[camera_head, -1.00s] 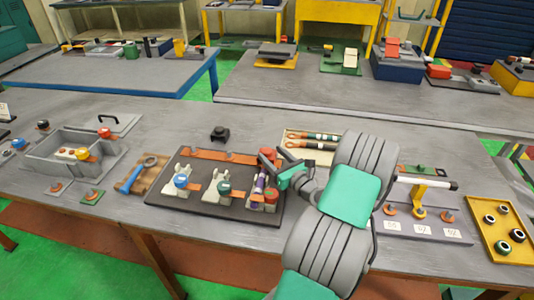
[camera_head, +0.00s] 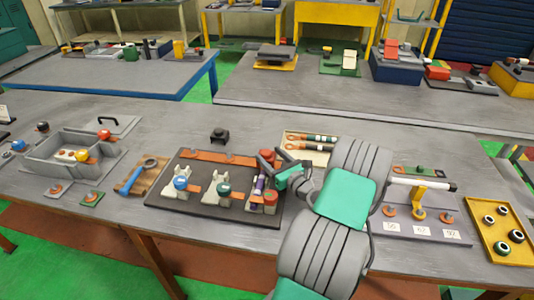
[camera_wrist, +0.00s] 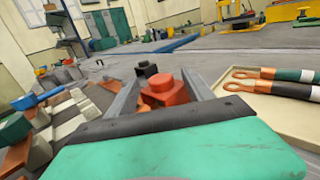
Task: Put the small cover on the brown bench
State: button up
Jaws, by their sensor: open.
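A small black block-like piece with a raised top (camera_head: 219,134) sits alone on the grey top of the front bench (camera_head: 150,225), which has brown legs. It may be the small cover; I cannot tell for sure. A black piece also shows in the wrist view (camera_wrist: 146,70), beyond the fingertips. My gripper (camera_head: 272,157) is open, low over the right end of the black fixture board (camera_head: 232,213). In the wrist view my gripper (camera_wrist: 162,77) has an orange-red stepped piece (camera_wrist: 167,92) between or just beyond its fingers; contact cannot be told.
Blue-capped (camera_head: 181,183) and green-capped (camera_head: 224,188) clamps stand on the board. A cream tray (camera_head: 318,157) with cable-like rods lies beside my gripper. The bench behind the board is mostly clear.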

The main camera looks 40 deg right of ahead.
aim_at(269, 155)
jog(key=w, duration=0.3)
jog(key=shift+w+d, duration=0.2)
grip_shut()
dwell(0.3)
